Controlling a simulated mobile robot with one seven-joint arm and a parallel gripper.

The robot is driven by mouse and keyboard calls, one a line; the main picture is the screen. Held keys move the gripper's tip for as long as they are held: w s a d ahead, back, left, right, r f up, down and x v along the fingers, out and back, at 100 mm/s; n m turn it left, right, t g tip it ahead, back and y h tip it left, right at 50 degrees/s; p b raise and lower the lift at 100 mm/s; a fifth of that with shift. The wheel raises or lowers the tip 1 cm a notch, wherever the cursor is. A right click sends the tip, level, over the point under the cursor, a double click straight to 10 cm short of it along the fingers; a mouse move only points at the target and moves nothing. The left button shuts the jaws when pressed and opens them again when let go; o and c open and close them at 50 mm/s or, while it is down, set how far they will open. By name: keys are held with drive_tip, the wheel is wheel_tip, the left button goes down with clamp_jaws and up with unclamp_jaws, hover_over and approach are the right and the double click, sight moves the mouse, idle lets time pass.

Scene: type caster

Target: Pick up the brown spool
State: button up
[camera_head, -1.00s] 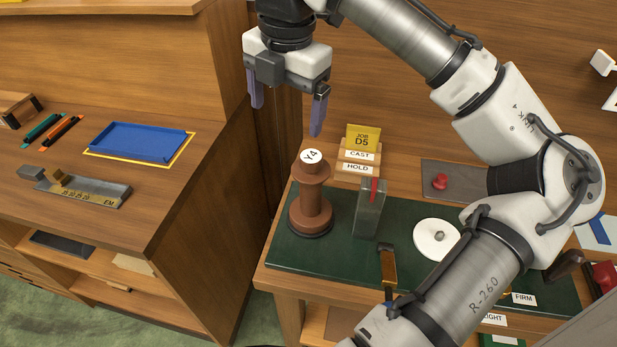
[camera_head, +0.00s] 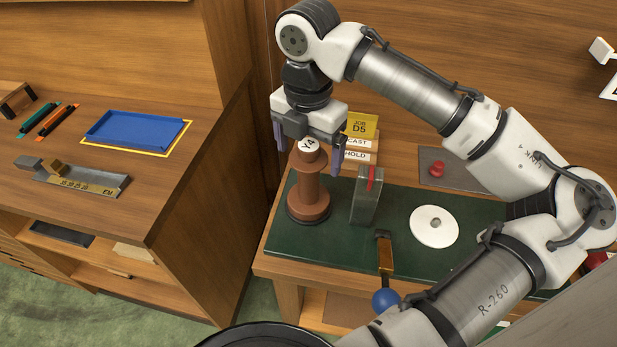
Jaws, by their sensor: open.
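The brown spool (camera_head: 309,188) stands upright at the left end of the green mat, with a round white "Y4" label on its top. My gripper (camera_head: 308,162) points down over the spool, its two purple fingers apart. One finger shows left of the spool's top and the other right of it. The fingertips look about level with the spool's upper part. I cannot tell from this one view whether the fingers touch it or how they line up in depth. The gripper holds nothing.
A grey metal block with a red strip (camera_head: 367,196) stands close right of the spool. The yellow "JOB D5" card (camera_head: 361,125) and label blocks stand behind. A white disc (camera_head: 434,227) lies on the green mat (camera_head: 330,250). A blue tray (camera_head: 137,137) lies on the left counter.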

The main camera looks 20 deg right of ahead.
sight(309, 178)
drive_tip(key=shift+f, duration=1.35)
drive_tip(key=c, duration=1.4)
drive_tip(key=shift+r, duration=0.15)
drive_tip(key=shift+c, duration=0.2)
